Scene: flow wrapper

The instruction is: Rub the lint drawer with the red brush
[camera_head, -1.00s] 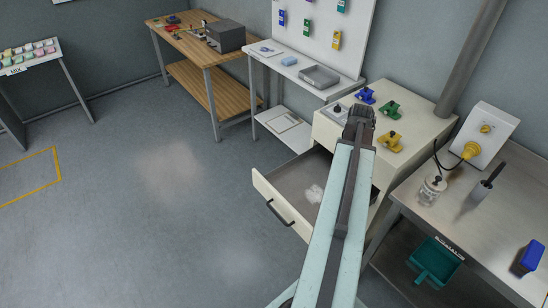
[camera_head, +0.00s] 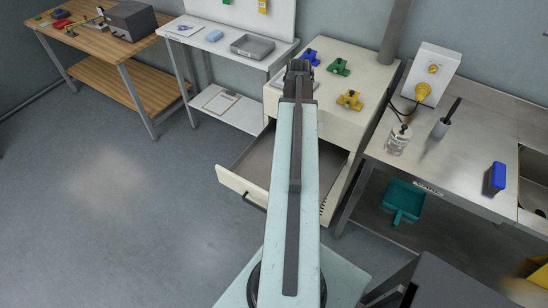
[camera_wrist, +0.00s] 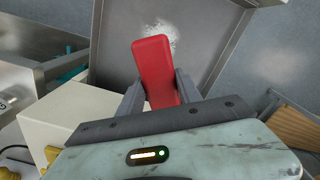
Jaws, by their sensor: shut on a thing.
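The lint drawer (camera_head: 236,183) stands pulled out from a cream cabinet (camera_head: 345,130); its grey inside also shows in the wrist view (camera_wrist: 115,52). White lint (camera_wrist: 161,36) lies in it there; in the head view my arm hides that part. My gripper (camera_head: 299,68) is shut on the red brush (camera_wrist: 156,68), a red block between both fingers in the wrist view. The brush end overlaps the drawer in that view, just below the lint; I cannot tell whether it touches. The head view does not show the brush.
A steel bench (camera_head: 450,160) at right holds a jar (camera_head: 399,140) and a blue block (camera_head: 496,177). A teal dustpan (camera_head: 404,200) hangs below. Floor left of the drawer is clear.

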